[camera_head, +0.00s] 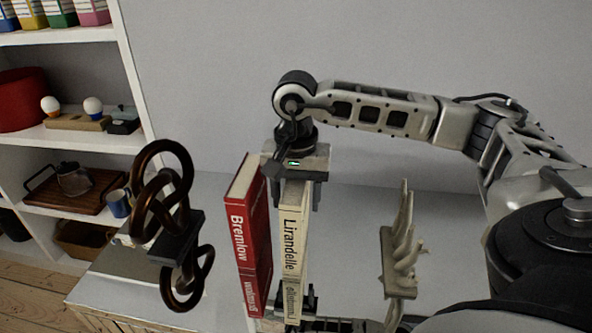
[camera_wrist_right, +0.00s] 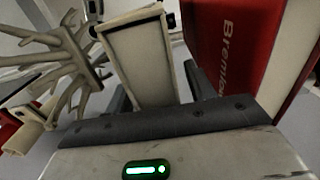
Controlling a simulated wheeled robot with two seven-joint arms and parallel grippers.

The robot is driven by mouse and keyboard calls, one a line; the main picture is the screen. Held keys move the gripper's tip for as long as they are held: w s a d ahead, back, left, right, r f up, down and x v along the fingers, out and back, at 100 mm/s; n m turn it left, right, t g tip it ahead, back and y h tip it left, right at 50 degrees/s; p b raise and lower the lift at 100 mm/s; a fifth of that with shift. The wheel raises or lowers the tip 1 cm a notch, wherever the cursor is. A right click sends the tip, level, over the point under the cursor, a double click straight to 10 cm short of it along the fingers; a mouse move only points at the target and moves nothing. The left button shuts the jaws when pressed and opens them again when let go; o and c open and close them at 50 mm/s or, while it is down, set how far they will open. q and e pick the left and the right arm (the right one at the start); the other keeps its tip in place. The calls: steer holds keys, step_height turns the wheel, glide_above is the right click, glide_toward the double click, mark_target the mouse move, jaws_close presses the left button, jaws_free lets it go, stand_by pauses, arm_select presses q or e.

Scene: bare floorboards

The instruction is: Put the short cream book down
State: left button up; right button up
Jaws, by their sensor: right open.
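The short cream book (camera_head: 291,235), with "Lirandelle" on its spine, stands upright on the glossy white top (camera_head: 345,270), just right of the red book. My right gripper (camera_head: 296,190) is over its upper end, pointing down, with the jaws open. In the right wrist view the cream book (camera_wrist_right: 145,62) sits between the two fingers (camera_wrist_right: 158,92), with a gap showing on the right finger's side. Contact on the other side is hard to tell.
The red "Bremlow" book (camera_head: 245,235) stands close on the left. A dark knot-shaped bookend (camera_head: 163,200) is farther left, and a pale coral-shaped bookend (camera_head: 398,250) stands right with free room before it. A white shelf unit (camera_head: 60,136) is at the left.

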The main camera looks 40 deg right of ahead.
step_height(320, 180, up, 12)
steer(key=shift+f, duration=0.25)
steer(key=shift+f, duration=0.1)
stand_by(0.5)
